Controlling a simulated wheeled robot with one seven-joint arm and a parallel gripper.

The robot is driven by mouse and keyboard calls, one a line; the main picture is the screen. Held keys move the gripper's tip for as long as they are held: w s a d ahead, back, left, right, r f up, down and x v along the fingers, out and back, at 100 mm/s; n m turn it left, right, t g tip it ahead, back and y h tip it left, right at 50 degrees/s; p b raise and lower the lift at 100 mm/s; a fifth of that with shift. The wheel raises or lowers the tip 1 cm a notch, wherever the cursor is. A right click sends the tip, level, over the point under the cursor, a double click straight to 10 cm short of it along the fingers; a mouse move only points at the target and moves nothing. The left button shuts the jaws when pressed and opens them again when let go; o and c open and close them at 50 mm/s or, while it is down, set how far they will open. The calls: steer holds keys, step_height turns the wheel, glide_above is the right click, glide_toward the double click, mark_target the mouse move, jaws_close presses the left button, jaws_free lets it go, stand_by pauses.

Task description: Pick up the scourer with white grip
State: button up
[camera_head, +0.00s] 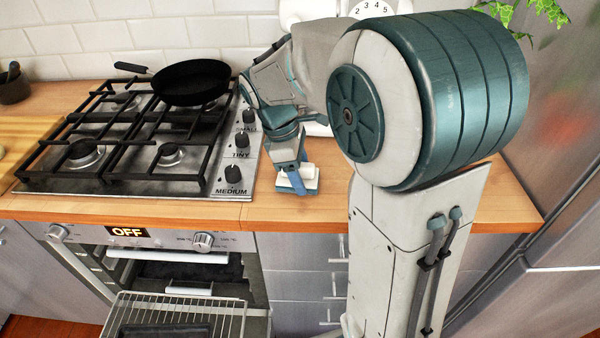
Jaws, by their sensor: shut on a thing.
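The scourer with white grip (310,186) is a small blue block with a white top. It is at the wooden counter just right of the stove's knobs, near the front edge. My gripper (293,180) points down and is shut on it, with a finger across its left part. The arm hides part of the area behind it. I cannot tell whether the scourer touches the counter or is slightly above it.
The gas stove (217,188) with black grates and a frying pan (190,82) is to the left. Below, the oven is open with its rack (190,312) out. Drawers (295,284) are under the counter (400,215). A steel fridge front (565,150) stands right. A white scale is behind my arm.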

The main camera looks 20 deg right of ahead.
mark_target(305, 166)
steer(key=shift+r, duration=0.5)
steer(key=r, duration=0.3)
steer(key=shift+s+r+p, duration=0.2)
steer(key=shift+r+p, duration=0.05)
steer(key=shift+p, duration=0.1)
steer(key=s+d+r, duration=0.1)
steer(key=s+r, duration=0.5)
steer(key=s, duration=0.5)
steer(key=shift+r, duration=0.25)
steer(key=shift+s+d, duration=0.1)
steer(key=shift+o, duration=0.6)
